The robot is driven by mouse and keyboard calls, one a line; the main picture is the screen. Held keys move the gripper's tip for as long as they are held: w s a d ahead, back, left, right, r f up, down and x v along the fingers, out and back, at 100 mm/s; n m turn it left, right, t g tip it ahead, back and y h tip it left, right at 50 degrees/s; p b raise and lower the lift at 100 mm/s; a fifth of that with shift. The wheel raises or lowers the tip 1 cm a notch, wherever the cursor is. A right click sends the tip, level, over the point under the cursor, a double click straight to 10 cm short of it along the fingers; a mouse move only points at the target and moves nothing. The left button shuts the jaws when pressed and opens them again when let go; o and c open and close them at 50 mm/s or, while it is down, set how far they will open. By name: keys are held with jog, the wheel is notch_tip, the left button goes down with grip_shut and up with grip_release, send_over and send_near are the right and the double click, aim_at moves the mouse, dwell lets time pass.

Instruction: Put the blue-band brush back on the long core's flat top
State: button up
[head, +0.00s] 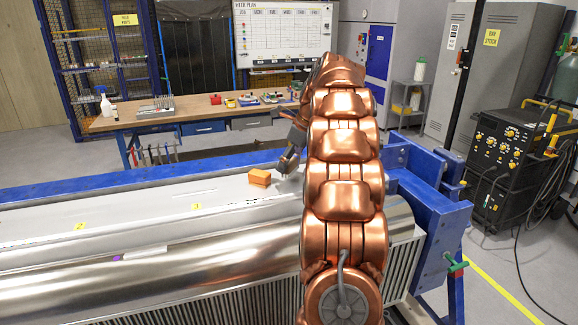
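The long core (130,215) lies across the left and middle of the head view, with a pale flat top and yellow tags numbered 2 (79,226) and 3 (196,206). My gripper (287,163) is above the flat top's right part, pointing down beside the copper arm. It is small and dark here, and I cannot tell whether its fingers are open or hold anything. I cannot make out a brush with a blue band; my arm hides part of the core.
An orange block (260,178) sits on the flat top, just left of my gripper. A pale stick with a purple end (117,257) lies along the shiny curved side. Blue frame beams (130,182) run behind the core, and a workbench (190,114) stands farther back.

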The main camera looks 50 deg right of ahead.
aim_at(292, 159)
jog(key=shift+f, duration=0.95)
jog(key=shift+p, duration=0.3)
jog(key=o, duration=0.9)
jog(key=shift+f, duration=0.15)
jog(key=shift+c, duration=0.2)
jog(key=b+v, duration=0.1)
jog(key=v, duration=0.7)
jog(key=shift+w, duration=0.1)
jog(key=p+v, duration=0.1)
jog(key=v, duration=0.3)
